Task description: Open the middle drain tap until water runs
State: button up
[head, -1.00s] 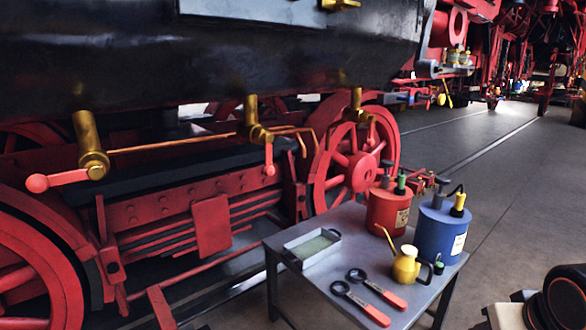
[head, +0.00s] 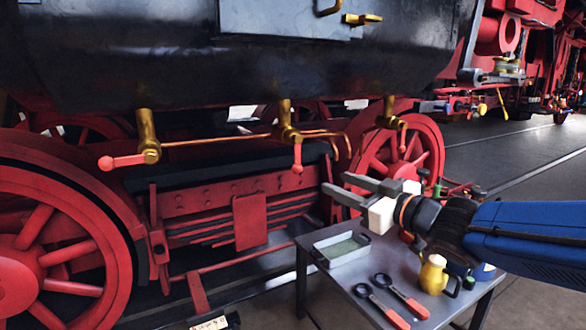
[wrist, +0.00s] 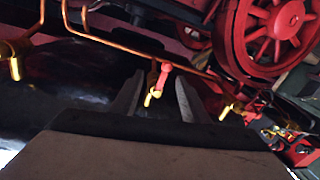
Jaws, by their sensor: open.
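Three brass drain taps sit in a row under the black boiler shell. The middle tap (head: 287,120) has a red-tipped handle (head: 297,157) hanging down. My gripper (head: 334,182) is open and empty, to the right of and a little below that handle, apart from it in the head view. In the wrist view the middle tap's red handle (wrist: 163,74) shows in line with the gap between my fingers. The left tap (head: 147,135) has its red handle turned out sideways to the left. The right tap (head: 389,115) has its handle hanging down.
Copper pipes (head: 215,143) run along behind the taps. A grey table (head: 345,290) stands below my arm with a tray (head: 318,247), two red-handled tools (head: 383,300) and a yellow oil can (head: 432,275). Red wheels (head: 60,240) and frame lie behind. The floor at right is clear.

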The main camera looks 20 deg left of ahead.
aim_at(297, 154)
jog(key=s+a+x, duration=0.1)
jog(key=s+x, duration=0.1)
jog(key=x, duration=1.6)
jog(key=shift+r+g+y, duration=0.3)
jog(key=shift+r+y, duration=0.05)
jog(key=shift+y, duration=0.05)
jog(key=shift+a, duration=0.1)
jog(key=shift+c, duration=0.2)
grip_shut()
